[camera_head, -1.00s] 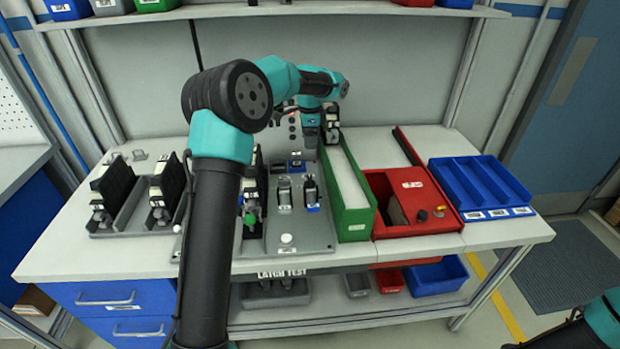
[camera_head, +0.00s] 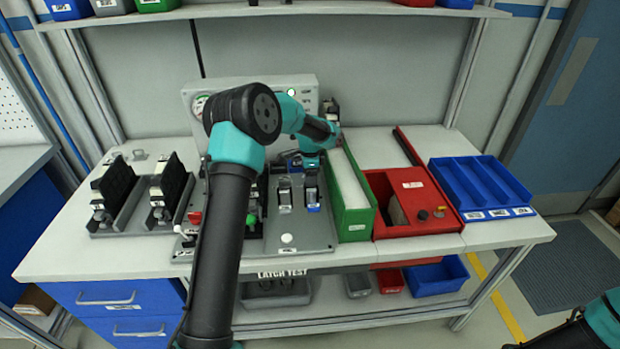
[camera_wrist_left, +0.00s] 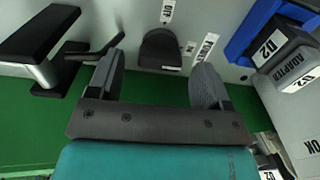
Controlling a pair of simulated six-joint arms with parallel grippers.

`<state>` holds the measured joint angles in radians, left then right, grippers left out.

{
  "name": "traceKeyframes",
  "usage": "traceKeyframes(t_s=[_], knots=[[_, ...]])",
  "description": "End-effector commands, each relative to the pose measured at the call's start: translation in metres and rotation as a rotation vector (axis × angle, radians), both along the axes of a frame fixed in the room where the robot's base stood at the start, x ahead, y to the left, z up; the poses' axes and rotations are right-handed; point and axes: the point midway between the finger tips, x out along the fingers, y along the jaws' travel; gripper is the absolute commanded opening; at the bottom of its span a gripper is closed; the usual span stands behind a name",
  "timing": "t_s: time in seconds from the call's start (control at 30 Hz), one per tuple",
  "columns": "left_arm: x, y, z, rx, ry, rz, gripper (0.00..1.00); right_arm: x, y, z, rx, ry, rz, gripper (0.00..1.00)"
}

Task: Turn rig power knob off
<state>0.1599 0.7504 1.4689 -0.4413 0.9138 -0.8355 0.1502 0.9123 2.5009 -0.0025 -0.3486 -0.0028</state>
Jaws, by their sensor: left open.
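The power knob (camera_wrist_left: 160,50) is a dark rounded knob on a pale panel in the left wrist view. A label reading OFF (camera_wrist_left: 167,11) is above it, and a label reading POWER (camera_wrist_left: 205,48) is to its right. My left gripper (camera_wrist_left: 156,82) is open, its two fingers on either side of the knob in the picture. Nothing is between the fingers, and I cannot tell whether they touch the knob. The knob cannot be made out there. My right gripper is not in view.
A grey panel (camera_head: 306,84) with a gauge and green light stands behind my left arm. A green box (camera_head: 356,225) stands right of the gripper, then a red box (camera_head: 405,231) and a blue tray (camera_head: 500,170). Black clamp fixtures (camera_head: 112,190) are at left.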

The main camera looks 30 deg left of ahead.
Motion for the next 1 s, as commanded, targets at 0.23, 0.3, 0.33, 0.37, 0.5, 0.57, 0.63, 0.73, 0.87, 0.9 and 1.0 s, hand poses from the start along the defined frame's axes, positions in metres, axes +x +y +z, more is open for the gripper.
traceKeyframes(t_s=[0.23, 0.3, 0.33, 0.37, 0.5, 0.57, 0.63, 0.73, 0.87, 0.9, 1.0], knots=[[0.0, 0.0, -0.0159, -0.001, -0.001, 0.0, 0.72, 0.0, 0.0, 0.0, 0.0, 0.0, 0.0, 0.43], [0.0, 0.0, -0.0162, -0.001, -0.001, 0.0, 0.72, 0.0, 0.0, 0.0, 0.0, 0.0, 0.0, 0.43], [0.0001, -0.0001, -0.0162, -0.001, -0.001, 0.0, 0.72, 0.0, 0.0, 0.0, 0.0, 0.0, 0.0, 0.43], [0.0001, -0.0001, -0.0161, -0.001, -0.001, 0.0, 0.72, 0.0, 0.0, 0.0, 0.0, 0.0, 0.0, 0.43], [0.0001, -0.0001, -0.0161, -0.001, -0.001, 0.0, 0.69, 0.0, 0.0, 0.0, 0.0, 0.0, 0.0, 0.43], [0.0001, -0.0001, -0.016, -0.001, -0.001, 0.0, 0.64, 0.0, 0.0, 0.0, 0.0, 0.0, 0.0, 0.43], [0.0001, -0.0001, -0.0159, -0.001, -0.001, 0.0, 0.57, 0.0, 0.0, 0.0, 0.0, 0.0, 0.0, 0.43], [0.0001, -0.0001, -0.0159, -0.001, -0.001, 0.0, 0.47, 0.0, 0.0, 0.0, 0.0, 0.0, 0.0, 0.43], [0.0, -0.0001, -0.0159, -0.001, -0.001, 0.0, 0.35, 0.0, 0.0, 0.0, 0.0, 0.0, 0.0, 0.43], [0.0, -0.0002, -0.0158, -0.001, -0.001, 0.0, 0.31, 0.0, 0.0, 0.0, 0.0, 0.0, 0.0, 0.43], [0.0, -0.0001, -0.0159, -0.001, -0.001, 0.0, 0.23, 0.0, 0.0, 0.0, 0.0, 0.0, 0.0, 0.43]])
